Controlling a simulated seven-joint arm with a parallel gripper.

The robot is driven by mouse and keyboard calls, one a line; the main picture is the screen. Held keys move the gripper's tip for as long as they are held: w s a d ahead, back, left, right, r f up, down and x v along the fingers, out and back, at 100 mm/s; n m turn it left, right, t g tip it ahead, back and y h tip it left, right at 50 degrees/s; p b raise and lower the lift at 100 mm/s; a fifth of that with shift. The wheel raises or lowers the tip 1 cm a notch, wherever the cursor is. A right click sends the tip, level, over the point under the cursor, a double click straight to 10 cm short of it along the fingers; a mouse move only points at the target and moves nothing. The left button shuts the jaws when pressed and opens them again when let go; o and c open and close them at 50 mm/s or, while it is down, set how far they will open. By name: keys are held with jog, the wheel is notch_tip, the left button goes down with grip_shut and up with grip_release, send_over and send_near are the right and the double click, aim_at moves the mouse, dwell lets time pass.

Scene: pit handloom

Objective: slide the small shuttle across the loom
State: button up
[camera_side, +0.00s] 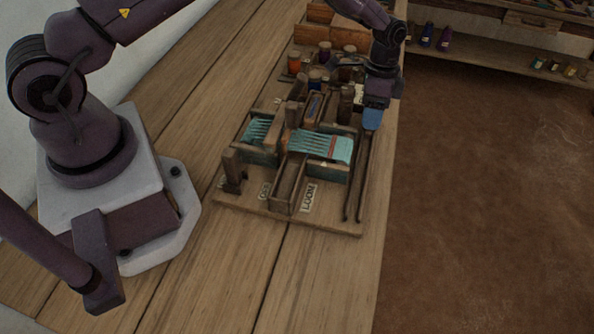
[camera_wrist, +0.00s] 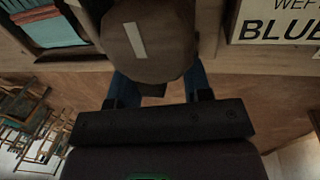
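The loom shows teal warp threads (camera_side: 325,146) with a red stripe, on a wooden board. A narrow wooden trough (camera_side: 288,186) lies on its near side. On its far side a similar trough holds a small bluish piece (camera_side: 314,106), possibly the small shuttle; it is too small to be sure. My gripper (camera_side: 372,119) points down at the board's right edge, right of the loom. In the wrist view, a round brown knob (camera_wrist: 150,38) with a white line covers the ends of its blue fingers (camera_wrist: 160,90). The fingers stand apart; whether they press on anything is hidden.
Two dark rods (camera_side: 357,182) lie along the board's right edge, close to my gripper. Wooden posts (camera_side: 232,169) and spools (camera_side: 294,65) crowd the board. A label reading WEFT BLUE (camera_wrist: 280,24) is beside the knob. The bench (camera_side: 215,275) is clear at the front.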

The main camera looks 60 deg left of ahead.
jog(key=shift+o, duration=0.8)
jog(key=shift+s+d, duration=0.1)
jog(key=shift+r, duration=3.2)
jog(key=shift+r, duration=0.1)
jog(key=s+a+r+n+t+y, duration=0.1)
jog(key=s+r, duration=0.3)
jog(key=r, duration=0.3)
jog(key=s+a+r+n+t, duration=0.1)
jog(key=s+r+n, duration=0.1)
jog(key=s+r, duration=0.35)
jog(key=s+r+n+t+y, duration=0.1)
jog(key=s+r+t, duration=0.15)
jog(key=r, duration=0.65)
jog(key=s+a+r+n+t, duration=0.1)
jog(key=s+n, duration=0.1)
jog(key=s, duration=0.7)
jog(key=s+a+r+n+t, duration=0.1)
jog(key=s+n, duration=0.2)
jog(key=s, duration=0.6)
jog(key=shift+a+r+t, duration=0.25)
jog(key=shift+a+t, duration=0.05)
jog(key=shift+t, duration=0.05)
